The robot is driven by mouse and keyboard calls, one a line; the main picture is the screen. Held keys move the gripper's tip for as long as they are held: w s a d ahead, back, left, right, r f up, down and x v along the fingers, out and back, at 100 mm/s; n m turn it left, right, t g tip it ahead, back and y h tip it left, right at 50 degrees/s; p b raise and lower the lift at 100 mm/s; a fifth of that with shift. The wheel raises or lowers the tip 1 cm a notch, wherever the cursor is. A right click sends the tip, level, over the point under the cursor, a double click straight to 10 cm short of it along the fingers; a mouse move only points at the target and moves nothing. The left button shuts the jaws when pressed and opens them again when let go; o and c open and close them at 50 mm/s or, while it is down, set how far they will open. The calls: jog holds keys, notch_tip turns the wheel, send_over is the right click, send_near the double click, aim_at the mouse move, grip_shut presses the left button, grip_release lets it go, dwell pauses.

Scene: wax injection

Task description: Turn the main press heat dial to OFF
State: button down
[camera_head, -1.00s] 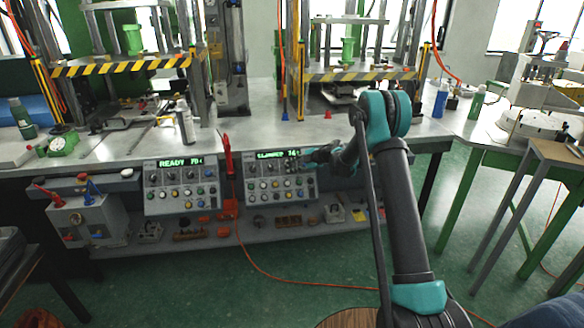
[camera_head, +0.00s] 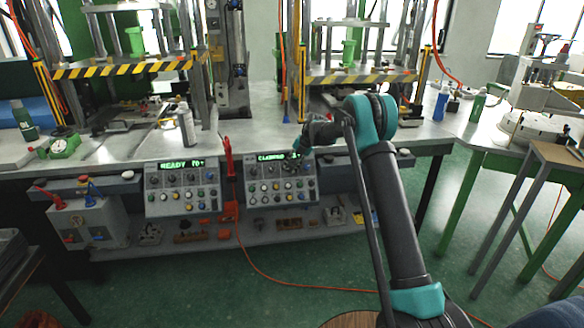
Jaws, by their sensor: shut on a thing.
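The right control panel (camera_head: 281,193) is a grey sloped box under the bench edge, with a green lit display (camera_head: 271,157) and rows of dials and coloured buttons. My gripper (camera_head: 294,156) comes down from the right onto its upper right part and covers the right end of the display. It is small and dark in the view. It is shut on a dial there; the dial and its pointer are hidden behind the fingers. The left control panel (camera_head: 182,189) has a similar layout and its display reads READY.
A red-handled tool (camera_head: 228,158) stands between the panels, with an orange cable running to the floor. Two presses with striped guards (camera_head: 361,78) stand on the bench (camera_head: 262,118).

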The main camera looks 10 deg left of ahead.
jog(key=shift+s+a+n+h, duration=0.1)
jog(key=shift+a+n+h, duration=0.05)
jog(key=shift+n+h, duration=0.3)
jog(key=shift+n, duration=0.25)
jog(key=c, duration=1.2)
grip_release()
jog(key=v, duration=1.2)
jog(key=shift+a, duration=0.1)
